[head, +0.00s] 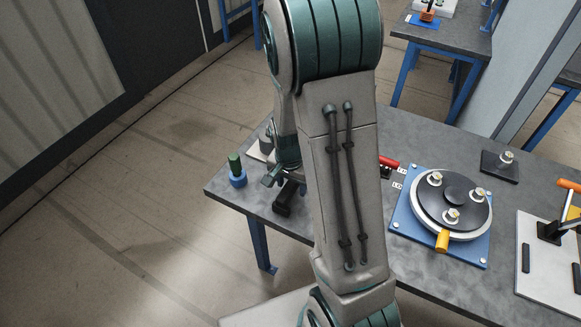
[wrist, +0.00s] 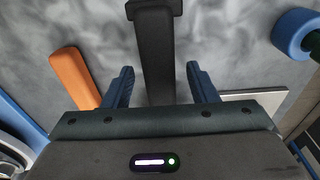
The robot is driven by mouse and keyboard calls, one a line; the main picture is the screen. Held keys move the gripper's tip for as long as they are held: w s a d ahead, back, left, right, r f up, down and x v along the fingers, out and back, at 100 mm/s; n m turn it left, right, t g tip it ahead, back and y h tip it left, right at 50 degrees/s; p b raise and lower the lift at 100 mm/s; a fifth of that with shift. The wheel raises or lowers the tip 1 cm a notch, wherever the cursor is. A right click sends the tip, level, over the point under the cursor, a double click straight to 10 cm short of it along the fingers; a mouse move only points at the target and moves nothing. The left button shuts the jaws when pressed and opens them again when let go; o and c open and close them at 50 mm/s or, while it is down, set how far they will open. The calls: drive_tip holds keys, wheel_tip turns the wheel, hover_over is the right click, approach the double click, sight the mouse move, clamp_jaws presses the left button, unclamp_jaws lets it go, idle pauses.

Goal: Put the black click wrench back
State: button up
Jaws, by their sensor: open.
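The black click wrench (wrist: 155,55) lies on the grey table, its dark bar running up the wrist view to a wider end at the top edge. My gripper (wrist: 158,78) is open, with one blue finger on each side of the bar and a gap on both sides. The bar runs down out of sight under the gripper body. In the head view my arm hides most of this spot. A dark end that looks like the wrench (head: 283,205) shows just below my gripper there.
An orange handle (wrist: 75,75) lies close left of the fingers. A blue-and-green coupler (head: 237,172) stands near the table's left corner.

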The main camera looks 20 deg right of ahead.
wheel_tip(320, 180, up, 13)
drive_tip(key=shift+s+a+b, duration=0.3)
drive_tip(key=shift+s+a, duration=0.05)
drive_tip(key=shift+a, duration=0.05)
idle(0.4)
drive_tip(key=s+a+r+n+t, duration=0.1)
drive_tip(key=s+r+n, duration=0.2)
drive_tip(key=s, duration=0.3)
drive_tip(key=s+a+r+n+t, duration=0.1)
drive_tip(key=s+a+r+n, duration=0.1)
drive_tip(key=s+r+n, duration=0.2)
drive_tip(key=s+n, duration=0.2)
drive_tip(key=s, duration=0.1)
drive_tip(key=shift+a+r+t+y, duration=0.25)
drive_tip(key=shift+r+t+y, duration=0.05)
drive_tip(key=shift+t+y, duration=0.1)
drive_tip(key=shift+s, duration=0.1)
